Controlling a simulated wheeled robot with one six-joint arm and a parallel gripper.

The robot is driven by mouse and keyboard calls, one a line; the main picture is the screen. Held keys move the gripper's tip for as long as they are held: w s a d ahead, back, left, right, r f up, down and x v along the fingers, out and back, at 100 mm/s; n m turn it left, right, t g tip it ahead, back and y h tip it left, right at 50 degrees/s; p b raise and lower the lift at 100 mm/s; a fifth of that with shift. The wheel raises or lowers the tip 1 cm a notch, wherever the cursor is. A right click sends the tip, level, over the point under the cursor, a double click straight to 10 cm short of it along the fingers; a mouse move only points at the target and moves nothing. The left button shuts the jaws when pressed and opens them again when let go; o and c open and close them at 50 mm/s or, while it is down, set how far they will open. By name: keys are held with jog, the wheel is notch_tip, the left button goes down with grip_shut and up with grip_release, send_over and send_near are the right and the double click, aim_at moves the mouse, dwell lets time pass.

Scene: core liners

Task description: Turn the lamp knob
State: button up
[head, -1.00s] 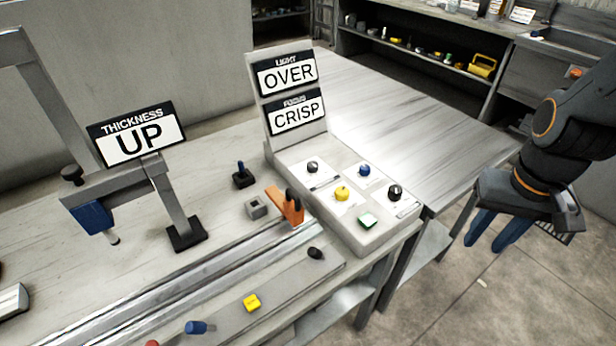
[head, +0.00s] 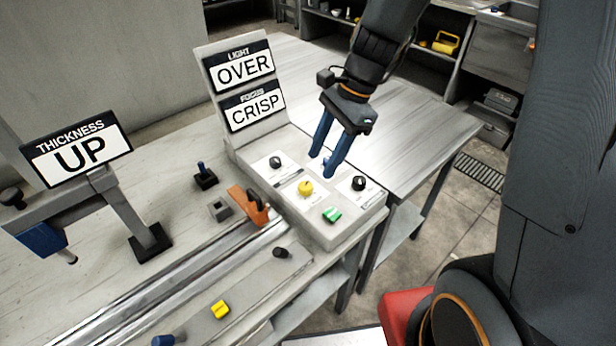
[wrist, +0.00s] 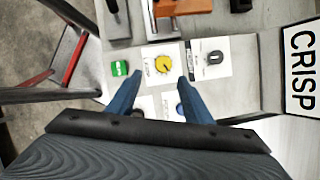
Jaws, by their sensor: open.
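A sloped control panel (head: 330,237) carries several knobs; their small labels are unreadable, so I cannot tell which is the lamp knob. A yellow knob (head: 305,187) sits mid-panel, with a black knob (head: 275,162) at upper left, another black knob (head: 359,183) at right and a green switch (head: 331,214) in front. My gripper (head: 322,163) is open and empty above the panel's back part. In the wrist view, the yellow knob (wrist: 163,64) shows just beyond the fingertips, and a blue knob (wrist: 180,108) is partly hidden by a finger.
Behind the knobs stands a sign board reading LIGHT OVER (head: 244,68) and FOCUS CRISP (head: 253,105). An orange clamp (head: 248,205) stands close left of the panel. A THICKNESS UP sign (head: 80,150) is farther left. The metal table (head: 400,140) behind is clear.

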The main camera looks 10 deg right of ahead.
aim_at(306, 185)
jog(key=shift+m, duration=0.4)
jog(key=x, duration=0.8)
jog(key=shift+w+a+r+p, duration=0.2)
jog(key=shift+w+a+p, duration=0.05)
jog(key=shift+a+p, duration=0.15)
jog(key=c, duration=1.1)
